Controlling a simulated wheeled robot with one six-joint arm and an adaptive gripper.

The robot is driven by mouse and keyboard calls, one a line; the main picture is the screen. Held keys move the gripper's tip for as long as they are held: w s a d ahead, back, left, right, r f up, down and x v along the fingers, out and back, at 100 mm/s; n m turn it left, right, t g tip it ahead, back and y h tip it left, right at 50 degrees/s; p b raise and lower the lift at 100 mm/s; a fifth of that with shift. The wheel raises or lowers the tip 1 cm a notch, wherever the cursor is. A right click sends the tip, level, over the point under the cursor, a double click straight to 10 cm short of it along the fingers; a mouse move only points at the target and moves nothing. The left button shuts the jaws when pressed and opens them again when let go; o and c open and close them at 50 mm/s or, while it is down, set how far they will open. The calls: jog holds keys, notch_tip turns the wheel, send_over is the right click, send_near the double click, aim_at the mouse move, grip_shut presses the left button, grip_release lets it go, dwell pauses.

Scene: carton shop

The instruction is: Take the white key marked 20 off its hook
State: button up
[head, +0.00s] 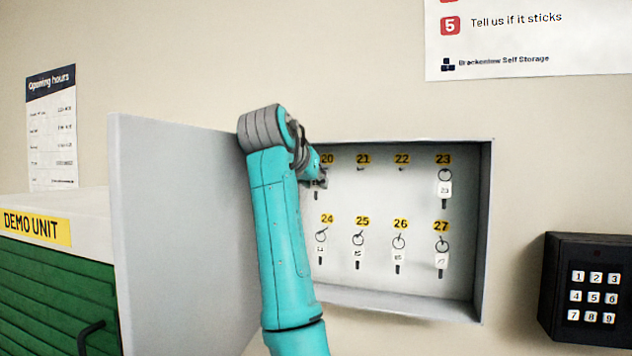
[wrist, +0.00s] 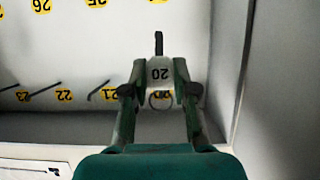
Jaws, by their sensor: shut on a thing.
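The white key tag marked 20 (wrist: 160,74) shows upside down in the wrist view, with its dark key shaft pointing up in that picture. My gripper (wrist: 160,86) is shut on the tag, one finger on each side. The tag's metal ring shows between the fingers, over the yellow 20 label; whether it still rests on the hook I cannot tell. In the head view my gripper (head: 316,176) is just below the yellow 20 label (head: 327,159), at the cabinet's upper left. It hides most of the key and the hook there.
The grey key cabinet (head: 488,230) is open, its door (head: 180,230) swung out left beside my arm. Hooks 21 (head: 363,168) and 22 (head: 401,168) are empty. Key 23 (head: 445,189) hangs at upper right; several keys hang below. A black keypad (head: 590,290) is right.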

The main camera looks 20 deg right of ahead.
jog(key=s+a, duration=0.1)
jog(key=s, duration=0.1)
jog(key=s+a, duration=0.2)
jog(key=shift+s+a, duration=0.2)
jog(key=shift+s, duration=0.1)
dwell(0.5)
